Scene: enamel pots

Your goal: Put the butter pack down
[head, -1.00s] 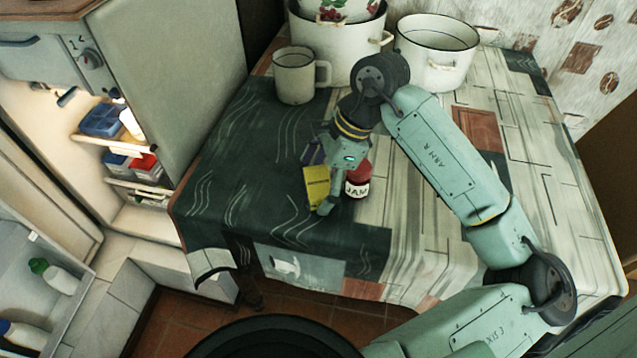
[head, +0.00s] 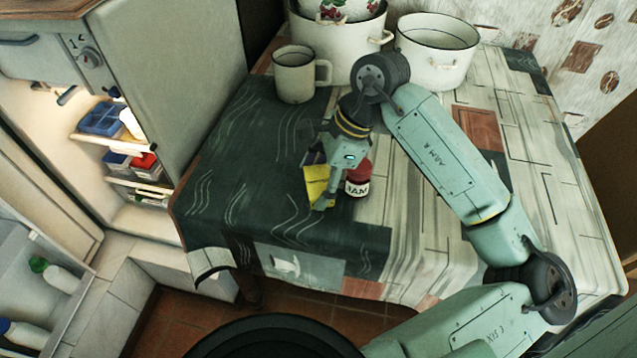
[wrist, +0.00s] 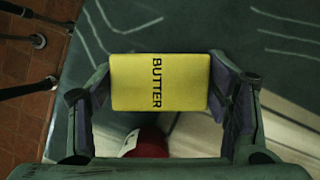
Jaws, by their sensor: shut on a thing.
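The butter pack (wrist: 158,82) is a yellow block with BUTTER printed on it. In the wrist view it sits between the two fingers of my gripper (wrist: 160,84), which is shut on it. In the head view the butter pack (head: 316,184) is partly hidden by my gripper (head: 318,188), over the dark green part of the tablecloth. I cannot tell whether the pack touches the cloth. A red jam jar (head: 357,185) stands just to the right of the gripper. The jar's red top (wrist: 150,142) also shows below the pack in the wrist view.
The table (head: 245,190) has a patterned cloth, with free room left of the gripper and toward the front edge. An enamel mug (head: 294,78) and white pots (head: 437,55) stand at the back. An open fridge (head: 110,200) is at the left.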

